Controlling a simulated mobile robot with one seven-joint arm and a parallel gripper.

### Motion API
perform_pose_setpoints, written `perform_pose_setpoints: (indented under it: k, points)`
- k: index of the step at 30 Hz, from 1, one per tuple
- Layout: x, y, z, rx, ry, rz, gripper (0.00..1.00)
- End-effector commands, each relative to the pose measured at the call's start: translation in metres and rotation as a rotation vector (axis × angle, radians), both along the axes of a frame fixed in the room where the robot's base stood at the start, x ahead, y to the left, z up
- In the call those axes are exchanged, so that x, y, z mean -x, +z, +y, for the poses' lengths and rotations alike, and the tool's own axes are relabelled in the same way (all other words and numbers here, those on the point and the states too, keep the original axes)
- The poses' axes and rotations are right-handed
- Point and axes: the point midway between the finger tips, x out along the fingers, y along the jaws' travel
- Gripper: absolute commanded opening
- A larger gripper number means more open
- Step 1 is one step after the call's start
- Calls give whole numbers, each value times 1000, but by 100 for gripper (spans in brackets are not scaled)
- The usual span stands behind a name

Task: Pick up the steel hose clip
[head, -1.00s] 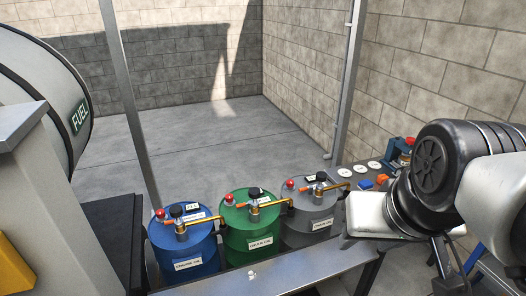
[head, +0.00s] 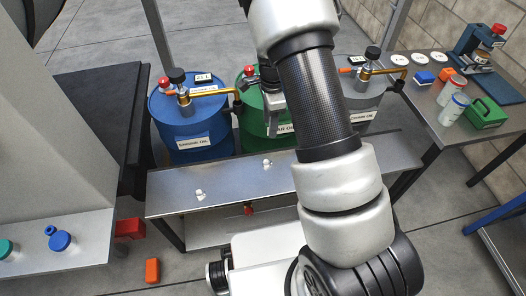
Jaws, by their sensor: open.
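Two small pale, shiny pieces lie on the steel bench top (head: 225,184) in front of the drums: one left piece (head: 199,195) and one right piece (head: 267,163). They are too small for me to tell whether either is the steel hose clip. My gripper (head: 272,128) points down, open, in front of the green drum (head: 250,130) and beyond the right piece in the picture. My arm hides part of the bench and of the green and grey drums.
A blue drum (head: 190,135) and a grey drum (head: 362,103) flank the green one, with taps on top. The right bench (head: 425,98) holds a green case (head: 486,112), jars and small blocks. A red box (head: 129,229) and orange block (head: 152,270) are low at left.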

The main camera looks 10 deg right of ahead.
Motion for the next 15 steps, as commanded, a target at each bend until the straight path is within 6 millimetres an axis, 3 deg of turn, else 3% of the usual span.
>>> perform_pose_setpoints:
  k: [1,8,15]
  points:
    - [-1,-15,-2,8,-20,8,43]
    - [-1,-55,-4,14,-49,17,43]
    - [-1,-108,-4,14,-46,17,43]
